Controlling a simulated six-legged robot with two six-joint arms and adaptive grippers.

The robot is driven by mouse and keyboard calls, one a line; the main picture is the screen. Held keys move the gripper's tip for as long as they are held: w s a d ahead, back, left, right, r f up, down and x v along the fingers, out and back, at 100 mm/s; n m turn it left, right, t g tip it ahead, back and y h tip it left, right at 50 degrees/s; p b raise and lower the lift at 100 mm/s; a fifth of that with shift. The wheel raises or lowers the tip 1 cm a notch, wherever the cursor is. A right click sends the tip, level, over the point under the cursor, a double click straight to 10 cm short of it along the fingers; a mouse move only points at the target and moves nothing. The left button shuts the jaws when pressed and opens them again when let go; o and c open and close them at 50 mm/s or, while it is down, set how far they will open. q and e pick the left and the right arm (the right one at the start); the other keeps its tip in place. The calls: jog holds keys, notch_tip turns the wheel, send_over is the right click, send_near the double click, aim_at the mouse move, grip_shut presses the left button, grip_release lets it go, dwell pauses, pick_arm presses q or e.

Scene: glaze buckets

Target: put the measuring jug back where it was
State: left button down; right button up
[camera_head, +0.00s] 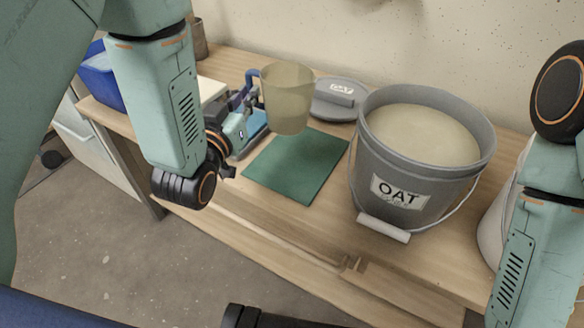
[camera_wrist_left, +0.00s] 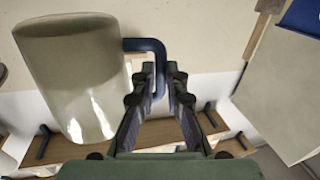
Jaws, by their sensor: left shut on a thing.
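The measuring jug (camera_head: 288,100) is a cloudy, beige see-through beaker with a blue handle. My left gripper (camera_head: 246,98) is shut on that handle and holds the jug upright, apparently above the far part of the green mat (camera_head: 290,175). In the left wrist view, the jug (camera_wrist_left: 75,85) is to the left of the fingers (camera_wrist_left: 160,78), and its blue handle (camera_wrist_left: 148,45) runs between them. My right arm shows at the right edge in the head view, but its gripper cannot be made out.
A grey bucket (camera_head: 366,165) labelled OAT, full of beige glaze, stands right of the mat. A blue bin (camera_head: 100,78) and a brown cup (camera_head: 198,40) are at the left. The mat's near part is clear.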

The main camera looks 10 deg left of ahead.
pick_arm(q)
jog(key=shift+d+f+m+h, duration=0.3)
jog(key=shift+d+f+h, duration=0.2)
jog(key=shift+f, duration=0.1)
notch_tip(320, 180, down, 6)
jog(key=shift+r+b, duration=0.1)
jog(key=shift+b, duration=1.15)
notch_tip(320, 180, down, 3)
jog(key=shift+f+b, duration=0.15)
jog(key=shift+b, duration=0.5)
jog(key=shift+f, duration=0.3)
